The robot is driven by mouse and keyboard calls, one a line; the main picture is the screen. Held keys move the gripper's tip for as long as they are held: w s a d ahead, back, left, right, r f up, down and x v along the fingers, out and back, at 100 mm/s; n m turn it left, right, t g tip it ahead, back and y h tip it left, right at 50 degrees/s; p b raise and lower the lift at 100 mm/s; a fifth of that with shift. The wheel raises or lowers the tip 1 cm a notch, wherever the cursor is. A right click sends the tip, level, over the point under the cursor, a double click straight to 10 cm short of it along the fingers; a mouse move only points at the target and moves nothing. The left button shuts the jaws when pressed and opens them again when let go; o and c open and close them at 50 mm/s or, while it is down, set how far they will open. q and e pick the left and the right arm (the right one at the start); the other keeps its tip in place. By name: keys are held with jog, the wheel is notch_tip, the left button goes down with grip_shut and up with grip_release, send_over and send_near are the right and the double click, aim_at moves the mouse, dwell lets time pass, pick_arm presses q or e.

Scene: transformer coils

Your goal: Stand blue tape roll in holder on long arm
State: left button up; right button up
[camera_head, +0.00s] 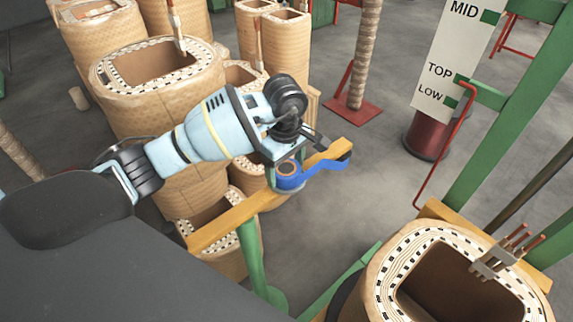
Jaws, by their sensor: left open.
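The blue tape roll (289,180) is at the long arm, with its brown core facing up and a loose blue tail stretching right. The long arm is a yellow wooden beam (222,226) running from lower left to upper right on a green post. A thin greyish rim shows around the roll's lower side; I cannot tell whether it is the holder or how the roll is seated. My left gripper (289,165) is open, directly over and around the roll, and hides part of it and of the beam. My right gripper is out of view.
Wrapped coils (180,107) stand close behind and left of my left arm. Another coil (400,255) with copper leads stands at lower right. A white level sign (455,45) and a green frame (510,115) are at right. The grey floor right of the beam is open.

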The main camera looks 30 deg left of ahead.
aim_at(284, 167)
pick_arm(q)
notch_tip(284, 167, up, 12)
jog(key=shift+s+r, duration=0.15)
jog(key=shift+a, duration=0.1)
dwell(0.3)
